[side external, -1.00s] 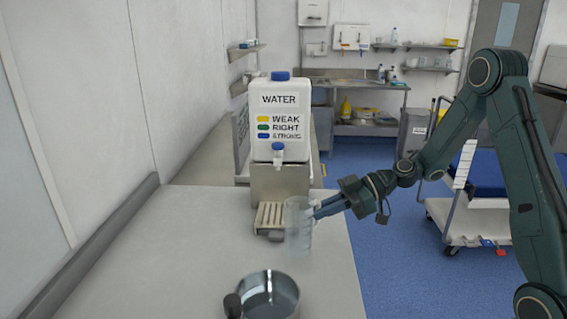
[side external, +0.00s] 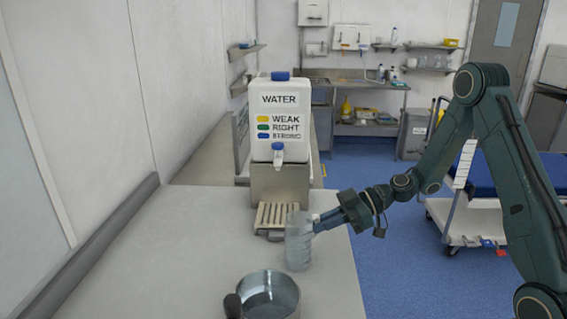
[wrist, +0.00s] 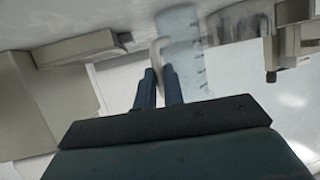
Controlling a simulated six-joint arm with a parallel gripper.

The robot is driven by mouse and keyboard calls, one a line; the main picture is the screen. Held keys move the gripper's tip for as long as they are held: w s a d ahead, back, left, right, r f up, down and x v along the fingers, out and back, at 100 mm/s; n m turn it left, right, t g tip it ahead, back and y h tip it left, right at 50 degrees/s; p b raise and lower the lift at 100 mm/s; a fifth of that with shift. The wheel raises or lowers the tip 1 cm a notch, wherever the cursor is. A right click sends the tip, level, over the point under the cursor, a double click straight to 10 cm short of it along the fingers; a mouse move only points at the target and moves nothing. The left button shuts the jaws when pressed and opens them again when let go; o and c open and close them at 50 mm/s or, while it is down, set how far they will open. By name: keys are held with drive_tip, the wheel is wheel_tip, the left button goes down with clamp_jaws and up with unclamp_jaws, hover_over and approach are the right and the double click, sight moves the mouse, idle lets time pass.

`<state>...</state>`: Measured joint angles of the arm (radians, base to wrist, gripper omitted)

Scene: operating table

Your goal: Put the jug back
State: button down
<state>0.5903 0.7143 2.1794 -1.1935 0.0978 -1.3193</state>
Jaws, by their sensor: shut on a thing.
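The clear jug (side external: 298,250) is upright near the right edge of the counter, just in front of the slatted drip tray. I cannot tell whether its base touches the counter. My gripper (side external: 316,223) reaches in from the right and is shut on the jug's handle. In the wrist view my gripper (wrist: 159,86) has its dark fingers around the pale handle, and the jug (wrist: 183,50) with its graduation marks stands just beyond them.
A white water container (side external: 283,105) with a tap sits on a metal stand (side external: 279,184) behind the slatted drip tray (side external: 272,214). A metal pan (side external: 270,292) with a dark handle stands in front of the jug. The counter's left part (side external: 170,250) is clear.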

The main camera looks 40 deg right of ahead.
drive_tip(key=shift+f, duration=0.1)
drive_tip(key=c, duration=1.5)
unclamp_jaws()
drive_tip(key=v, duration=1.2)
